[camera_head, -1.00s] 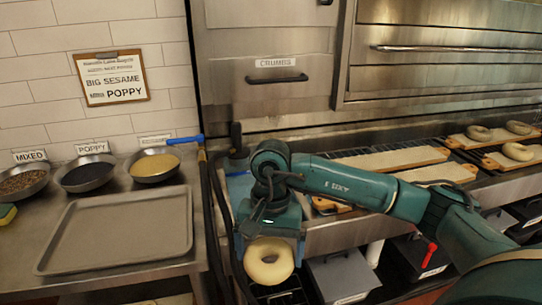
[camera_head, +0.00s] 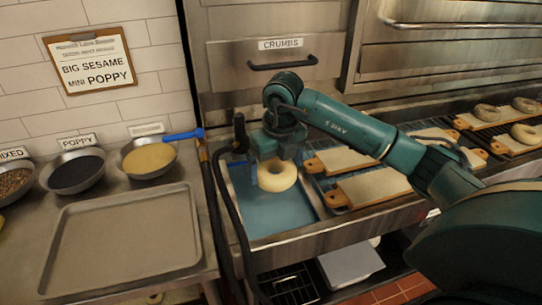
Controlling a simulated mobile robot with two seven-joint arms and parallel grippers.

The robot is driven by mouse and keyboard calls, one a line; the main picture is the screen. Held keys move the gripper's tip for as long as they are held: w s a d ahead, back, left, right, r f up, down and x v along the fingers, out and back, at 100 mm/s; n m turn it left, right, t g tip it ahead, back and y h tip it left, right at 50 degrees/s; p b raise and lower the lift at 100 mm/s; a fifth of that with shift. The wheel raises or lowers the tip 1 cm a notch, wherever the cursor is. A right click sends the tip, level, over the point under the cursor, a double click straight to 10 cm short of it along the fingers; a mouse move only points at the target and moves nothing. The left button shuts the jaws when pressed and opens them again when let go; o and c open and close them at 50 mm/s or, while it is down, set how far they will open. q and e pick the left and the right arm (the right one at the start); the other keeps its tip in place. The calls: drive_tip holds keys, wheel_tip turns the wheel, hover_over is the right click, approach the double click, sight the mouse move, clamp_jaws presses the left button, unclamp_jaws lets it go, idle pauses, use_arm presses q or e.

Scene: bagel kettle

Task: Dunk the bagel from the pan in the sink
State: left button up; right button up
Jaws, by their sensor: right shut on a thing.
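My right gripper (camera_head: 272,158) is shut on a pale plain bagel (camera_head: 278,177), gripping its upper edge. It holds the bagel over the sink (camera_head: 270,220), a steel-rimmed basin of blue water. The bagel's hole and lower edge show clear of the fingers. Whether the bagel touches the water cannot be told from this view. A grey, empty rectangular pan (camera_head: 122,240) lies on the steel counter to the left. My left gripper is not in view.
Bowls of poppy (camera_head: 77,172) and yellow seeds (camera_head: 149,157) stand behind the pan. A blue-handled hose (camera_head: 184,135) runs down beside the sink's left edge. Wooden boards (camera_head: 372,186) lie right of the sink, and several bagels (camera_head: 487,113) rest on boards farther right.

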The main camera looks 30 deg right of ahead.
wheel_tip(320, 180, down, 14)
drive_tip(key=b, duration=1)
drive_tip(key=shift+d+f+b, duration=0.1)
drive_tip(key=shift+f+b, duration=0.75)
drive_tip(key=shift+f, duration=0.3)
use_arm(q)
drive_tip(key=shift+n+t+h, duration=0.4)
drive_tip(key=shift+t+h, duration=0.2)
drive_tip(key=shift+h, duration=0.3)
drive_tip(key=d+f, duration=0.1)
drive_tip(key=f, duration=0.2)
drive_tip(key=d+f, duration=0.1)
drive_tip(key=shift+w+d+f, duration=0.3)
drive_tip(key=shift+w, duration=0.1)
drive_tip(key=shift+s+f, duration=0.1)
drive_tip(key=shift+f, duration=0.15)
